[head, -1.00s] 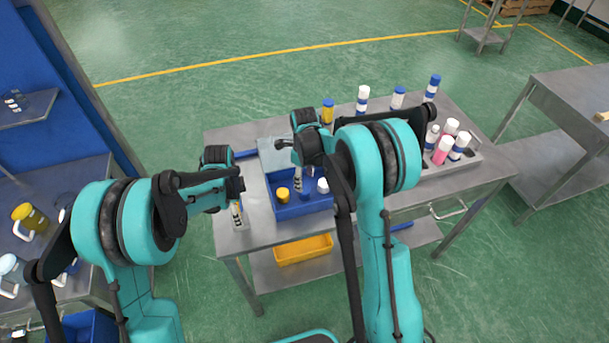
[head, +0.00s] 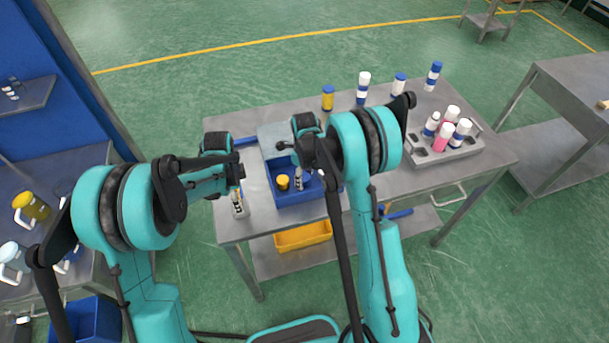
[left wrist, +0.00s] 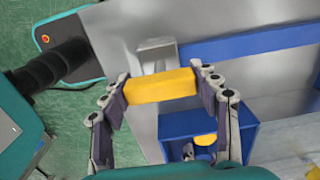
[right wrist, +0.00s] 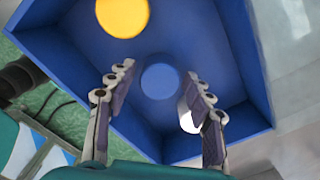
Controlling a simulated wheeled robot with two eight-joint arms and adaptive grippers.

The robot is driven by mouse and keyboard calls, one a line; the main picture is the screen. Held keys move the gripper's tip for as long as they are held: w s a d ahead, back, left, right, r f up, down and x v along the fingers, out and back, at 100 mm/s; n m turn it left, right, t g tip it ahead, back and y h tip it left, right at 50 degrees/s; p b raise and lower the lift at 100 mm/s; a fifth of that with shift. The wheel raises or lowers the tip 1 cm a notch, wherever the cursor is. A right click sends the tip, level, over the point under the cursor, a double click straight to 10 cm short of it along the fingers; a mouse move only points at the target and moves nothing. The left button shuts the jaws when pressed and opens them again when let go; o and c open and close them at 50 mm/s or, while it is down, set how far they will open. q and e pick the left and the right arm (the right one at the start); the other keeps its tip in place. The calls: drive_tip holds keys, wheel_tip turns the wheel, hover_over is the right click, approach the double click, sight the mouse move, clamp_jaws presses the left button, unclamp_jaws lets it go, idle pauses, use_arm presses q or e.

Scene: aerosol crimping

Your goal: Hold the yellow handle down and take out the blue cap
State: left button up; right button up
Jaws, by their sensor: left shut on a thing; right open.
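The yellow handle (left wrist: 160,86) is a bar lying across between the fingers of my left gripper (left wrist: 160,80), which is shut on it. In the head view this gripper is at the table's left end, and the handle is mostly hidden there. The blue cap (right wrist: 160,82) is a round disc in the blue bin (right wrist: 70,47). My right gripper (right wrist: 155,85) is open over the bin, its fingers on either side of the cap in the right wrist view. I cannot tell whether they touch it.
The bin also holds a yellow cap (right wrist: 122,14) and a white cap (right wrist: 189,118), partly behind a right finger. A grey rack (head: 462,149) with bottles stands at the right. Several cans, one yellow (head: 328,100), stand along the back. A yellow bin (head: 303,236) is on the lower shelf.

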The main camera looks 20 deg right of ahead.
sight(305, 176)
drive_tip(key=c, duration=0.7)
drive_tip(key=shift+r, duration=4.5)
use_arm(q)
drive_tip(key=o, duration=1.2)
wheel_tip(305, 176, up, 12)
